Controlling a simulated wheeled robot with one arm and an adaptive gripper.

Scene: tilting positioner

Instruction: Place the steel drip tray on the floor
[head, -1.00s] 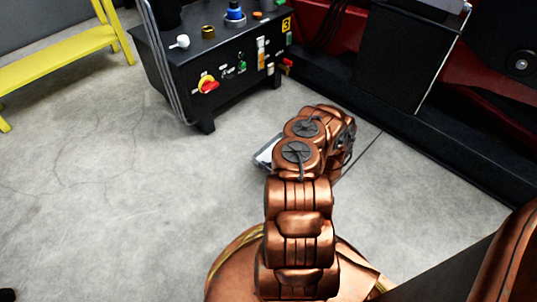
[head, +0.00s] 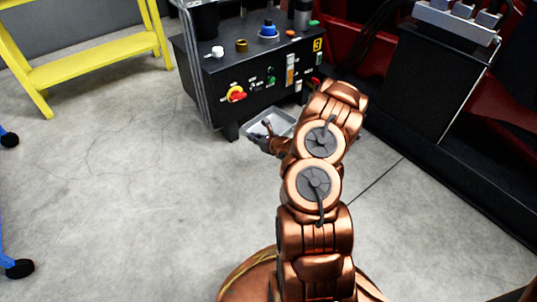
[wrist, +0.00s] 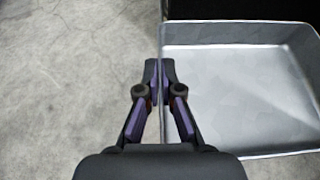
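The steel drip tray (head: 284,121) is a shallow, light grey, open and empty box in front of the black control cabinet. In the wrist view the tray (wrist: 245,90) fills the right side, and it looks about level. My gripper (wrist: 160,75) has its two fingers closed on the tray's left wall, one finger on each side of it. In the head view my gripper (head: 258,141) is at the tray's near left edge, and my arm hides part of the view beside it. I cannot tell whether the tray's bottom touches the floor.
The black control cabinet (head: 250,75) with knobs and buttons stands right behind the tray. A yellow step stand (head: 95,62) is at the upper left. A black and red machine base (head: 440,110) runs along the right. The grey concrete floor (head: 130,200) is clear at left and centre.

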